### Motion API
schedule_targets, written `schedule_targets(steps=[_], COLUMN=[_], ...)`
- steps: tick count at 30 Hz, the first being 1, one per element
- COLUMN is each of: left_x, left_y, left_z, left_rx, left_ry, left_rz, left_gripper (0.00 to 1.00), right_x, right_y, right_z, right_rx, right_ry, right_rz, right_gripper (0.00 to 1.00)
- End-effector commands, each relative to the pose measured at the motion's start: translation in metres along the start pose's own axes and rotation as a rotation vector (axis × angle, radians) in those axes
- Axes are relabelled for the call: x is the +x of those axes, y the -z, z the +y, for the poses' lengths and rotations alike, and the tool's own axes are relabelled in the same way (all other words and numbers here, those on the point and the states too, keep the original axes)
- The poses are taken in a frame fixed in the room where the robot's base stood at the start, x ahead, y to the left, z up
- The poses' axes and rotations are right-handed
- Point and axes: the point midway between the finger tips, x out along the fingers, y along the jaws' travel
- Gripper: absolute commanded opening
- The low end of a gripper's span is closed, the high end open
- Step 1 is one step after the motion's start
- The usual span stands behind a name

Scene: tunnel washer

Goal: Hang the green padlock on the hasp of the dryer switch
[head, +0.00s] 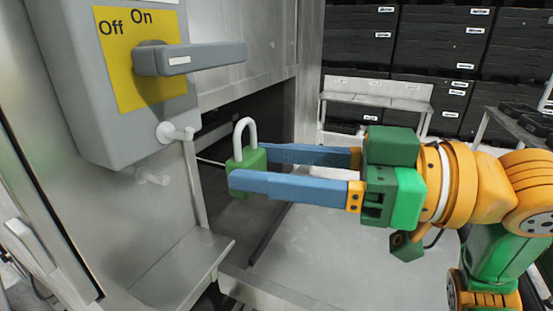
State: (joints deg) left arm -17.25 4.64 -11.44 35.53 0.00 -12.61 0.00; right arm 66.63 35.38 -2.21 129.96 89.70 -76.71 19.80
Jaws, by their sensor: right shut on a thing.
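The dryer switch (140,100) is a grey box with a yellow plate marked Off and On and a grey lever handle (205,58). The lever lies sideways, pointing right. A small light-grey hasp (178,133) sticks out at the box's lower right. The green padlock (241,165) is upright, its pale shackle (244,130) on top, and hangs in the air right of and slightly below the hasp, apart from it. My right gripper (242,170) is shut on the padlock body, its blue fingers on either side. My left gripper is not in view.
A grey metal machine panel (165,225) stands below the switch, with a ledge (185,265) sticking out. A dark opening lies behind the padlock. Black crates (435,45) are stacked at the back, with a light metal rack (375,95) before them.

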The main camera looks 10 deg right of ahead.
Motion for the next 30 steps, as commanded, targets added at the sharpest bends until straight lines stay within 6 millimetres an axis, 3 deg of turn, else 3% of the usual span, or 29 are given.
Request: schedule_targets(steps=[19, 30], left_x=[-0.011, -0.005], left_y=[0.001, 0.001], left_z=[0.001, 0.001], left_rx=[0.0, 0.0], left_ry=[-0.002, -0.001], left_rz=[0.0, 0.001], left_gripper=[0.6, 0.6], right_x=[0.054, 0.077], right_y=[0.003, -0.009], right_z=[0.007, 0.01], right_rx=[-0.001, -0.001], right_ry=[0.002, 0.0], right_rz=[-0.001, -0.001], right_gripper=[0.0, 0.0])
